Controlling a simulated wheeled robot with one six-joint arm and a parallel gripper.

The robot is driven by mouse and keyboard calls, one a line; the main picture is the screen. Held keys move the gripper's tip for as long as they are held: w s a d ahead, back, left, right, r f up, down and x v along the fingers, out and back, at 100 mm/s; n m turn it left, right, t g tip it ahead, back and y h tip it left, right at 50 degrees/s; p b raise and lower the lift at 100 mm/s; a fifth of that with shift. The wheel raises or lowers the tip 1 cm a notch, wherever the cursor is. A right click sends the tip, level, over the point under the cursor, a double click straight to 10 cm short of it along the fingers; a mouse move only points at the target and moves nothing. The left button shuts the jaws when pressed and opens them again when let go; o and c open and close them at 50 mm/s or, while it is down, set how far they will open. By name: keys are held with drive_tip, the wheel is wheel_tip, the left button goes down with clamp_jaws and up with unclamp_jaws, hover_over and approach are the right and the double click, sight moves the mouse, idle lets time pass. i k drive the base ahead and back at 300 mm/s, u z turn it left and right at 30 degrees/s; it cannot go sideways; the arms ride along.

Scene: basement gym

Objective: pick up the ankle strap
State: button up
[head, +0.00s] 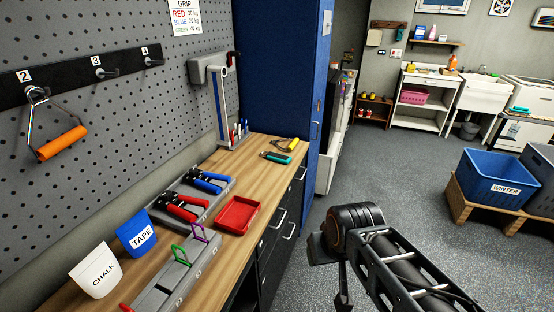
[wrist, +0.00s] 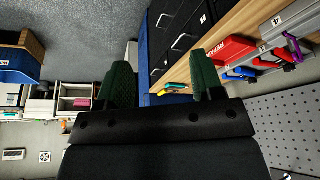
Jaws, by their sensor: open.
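I cannot make out an ankle strap in either view. On the black hook rail (head: 80,77), hook 2 holds a metal stirrup with an orange handle (head: 61,143); the hooks marked 3 and 4 look bare. My gripper (wrist: 162,82) is open and empty in the wrist view, its two green-padded fingers wide apart. In the head view my arm reaches over the floor, to the right of the bench and away from the rail; the fingers are not clear there.
The wooden bench (head: 262,190) carries a red tray (head: 237,215), red-handled grips (head: 181,207), blue-handled grips (head: 212,181), a TAPE cup (head: 137,233) and a CHALK cup (head: 96,271). A blue cabinet (head: 272,70) stands behind. A blue WINTER crate (head: 496,178) is at right; the floor between is clear.

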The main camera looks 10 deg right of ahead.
sight(279, 158)
drive_tip(key=z, duration=0.6)
drive_tip(key=k, duration=0.95)
drive_tip(key=z, duration=1)
drive_tip(key=i, duration=2.1)
drive_tip(key=u, duration=1.2)
drive_tip(key=i, duration=1.15)
drive_tip(key=u, duration=1.7)
drive_tip(key=i, duration=0.55)
drive_tip(key=u, duration=0.45)
